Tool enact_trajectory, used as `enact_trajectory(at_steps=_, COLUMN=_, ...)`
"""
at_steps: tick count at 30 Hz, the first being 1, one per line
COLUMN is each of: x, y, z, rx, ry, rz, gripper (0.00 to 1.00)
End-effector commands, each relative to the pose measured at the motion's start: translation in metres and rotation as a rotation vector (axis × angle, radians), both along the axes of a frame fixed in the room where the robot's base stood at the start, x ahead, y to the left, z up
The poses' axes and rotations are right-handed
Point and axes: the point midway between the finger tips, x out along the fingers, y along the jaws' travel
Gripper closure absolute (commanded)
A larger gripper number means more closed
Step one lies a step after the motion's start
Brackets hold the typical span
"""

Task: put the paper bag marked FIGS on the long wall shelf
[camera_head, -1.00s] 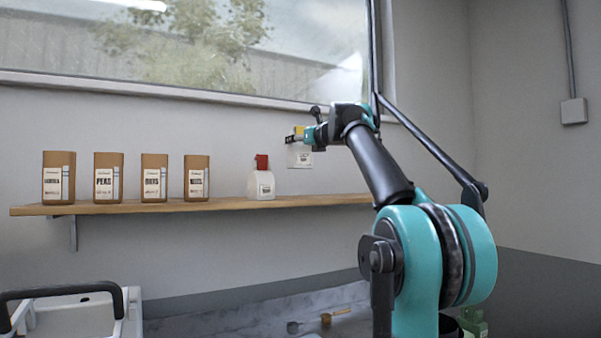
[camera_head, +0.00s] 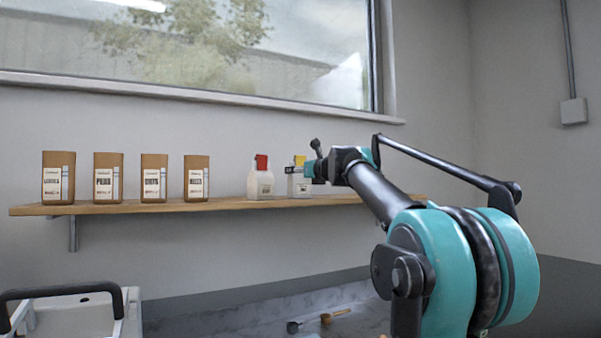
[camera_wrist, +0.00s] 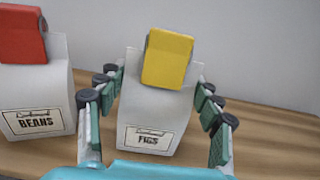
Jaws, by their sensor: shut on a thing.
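The FIGS bag (camera_wrist: 155,105) is white with a yellow clip (camera_wrist: 167,59) on top, and its label faces the wrist camera. My gripper (camera_wrist: 160,110) is shut on it, with fingers along both sides. In the head view the bag (camera_head: 300,185) is upright at the long wall shelf (camera_head: 225,204), right of the white bag with a red clip. Its base looks at or just above the board; I cannot tell whether it touches. My gripper (camera_head: 304,171) reaches it from the right and partly hides it.
The BEANS bag (camera_wrist: 38,95), white with a red clip, stands close left of the FIGS bag; it also shows in the head view (camera_head: 260,183). Several brown bags (camera_head: 154,178) stand farther left on the shelf. The window ledge (camera_head: 190,93) runs above. Bare shelf shows right of FIGS.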

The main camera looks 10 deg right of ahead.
Motion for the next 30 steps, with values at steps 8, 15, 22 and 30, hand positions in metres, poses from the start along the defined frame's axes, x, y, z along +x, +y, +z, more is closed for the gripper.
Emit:
enact_trajectory(at_steps=8, x=0.000, y=0.000, z=-0.003, rx=0.000, ry=0.000, rz=0.000, gripper=0.20)
enact_trajectory(at_steps=15, x=0.000, y=0.000, z=-0.003, rx=0.000, ry=0.000, rz=0.000, gripper=0.14)
enact_trajectory(at_steps=22, x=-0.003, y=-0.001, z=0.001, rx=0.000, ry=0.000, rz=-0.001, gripper=0.14)
enact_trajectory(at_steps=30, x=-0.046, y=-0.015, z=0.000, rx=0.000, ry=0.000, rz=-0.002, gripper=0.14)
